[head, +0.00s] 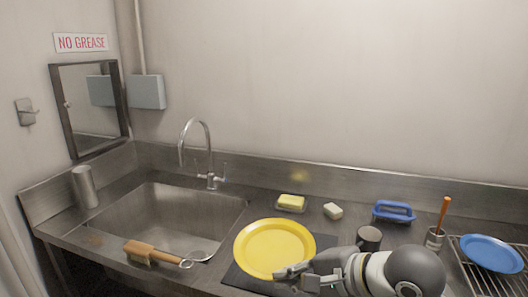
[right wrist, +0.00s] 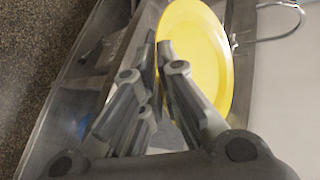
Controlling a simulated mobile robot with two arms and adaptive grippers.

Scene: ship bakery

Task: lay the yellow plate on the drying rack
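The yellow plate (head: 274,247) lies face up over a dark mat (head: 240,280) right of the sink. The drying rack (head: 480,277) is at the far right, partly cut off, with a blue plate (head: 491,252) on it. My right gripper (head: 284,272) is at the yellow plate's near rim. In the right wrist view its fingertips (right wrist: 158,50) are close together, one on each side of the rim of the yellow plate (right wrist: 195,55); it looks shut on the rim. Whether the plate is clear of the mat is hard to tell. My left gripper is out of view.
A dark mug (head: 369,238) and a cup with an orange-handled tool (head: 434,239) stand between plate and rack. Behind are a yellow block in a dish (head: 291,203), a pale block (head: 333,211) and a blue-handled item (head: 394,211).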

